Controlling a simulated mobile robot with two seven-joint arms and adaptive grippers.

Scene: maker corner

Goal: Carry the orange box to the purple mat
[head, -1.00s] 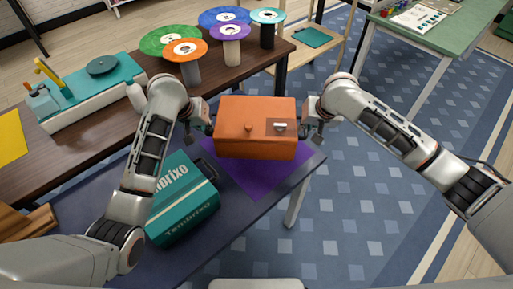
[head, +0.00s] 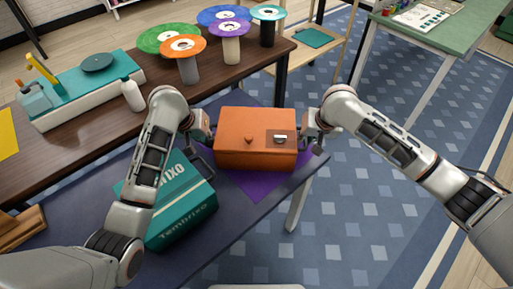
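The orange box (head: 255,150) is upright between my two grippers, over the purple mat (head: 258,186). Purple shows in front of the box and a strip behind it; the box hides the mat's middle. I cannot tell whether the box touches the mat. My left gripper (head: 209,134) is at the box's left side and my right gripper (head: 307,136) at its right side. Both appear shut on the box's side handles, though the fingertips are small and partly hidden.
A teal case (head: 185,208) lies left of the box on the dark table (head: 205,250), partly behind my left arm.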

